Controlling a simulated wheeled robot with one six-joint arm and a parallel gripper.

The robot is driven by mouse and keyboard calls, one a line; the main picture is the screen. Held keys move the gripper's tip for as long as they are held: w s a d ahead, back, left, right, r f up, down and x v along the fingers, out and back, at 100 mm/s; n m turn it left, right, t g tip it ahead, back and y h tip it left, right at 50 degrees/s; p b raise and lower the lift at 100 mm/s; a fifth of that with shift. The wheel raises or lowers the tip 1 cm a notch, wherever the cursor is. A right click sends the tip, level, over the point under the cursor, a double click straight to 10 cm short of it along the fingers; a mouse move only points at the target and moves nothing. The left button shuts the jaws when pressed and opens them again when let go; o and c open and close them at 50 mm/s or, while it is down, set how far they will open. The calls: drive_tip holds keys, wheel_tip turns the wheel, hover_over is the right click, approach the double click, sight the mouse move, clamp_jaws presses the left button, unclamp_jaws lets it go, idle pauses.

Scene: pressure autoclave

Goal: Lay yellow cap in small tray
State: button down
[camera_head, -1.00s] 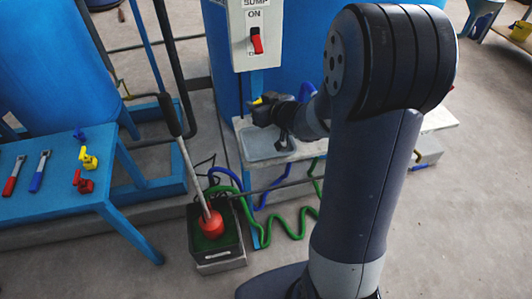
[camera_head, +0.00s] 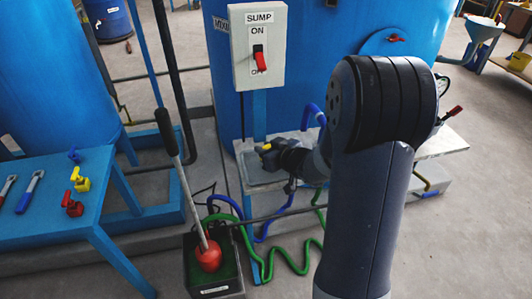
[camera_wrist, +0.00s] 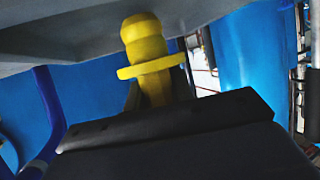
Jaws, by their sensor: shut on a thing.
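The yellow cap (camera_wrist: 146,48) is held in my gripper (camera_head: 266,150). In the wrist view it has a ribbed, rounded end, a wide flange and a narrower stem between the dark fingers. In the head view only a small yellow bit of the cap (camera_head: 265,147) shows at the gripper's tip. The small tray (camera_head: 257,174) is a shallow grey tray on a pale shelf. My gripper is just above its far part and hides some of it. I cannot tell whether the cap touches the tray.
A white SUMP switch box (camera_head: 259,46) stands above and behind the tray. A blue tank (camera_head: 310,60) is behind the shelf. Green hose (camera_head: 290,262) and a black box (camera_head: 215,270) with a red-ended plunger are below. A blue table (camera_head: 60,215) with small valves stands left.

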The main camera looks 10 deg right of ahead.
drive_tip(key=shift+f, duration=0.3)
drive_tip(key=c, duration=1.7)
unclamp_jaws()
drive_tip(key=shift+f, duration=0.1)
drive_tip(key=o, duration=0.5)
drive_tip(key=shift+c, duration=0.2)
drive_tip(key=shift+r, duration=0.3)
drive_tip(key=p+v, duration=0.2)
drive_tip(key=v, duration=1)
drive_tip(key=shift+f, duration=0.15)
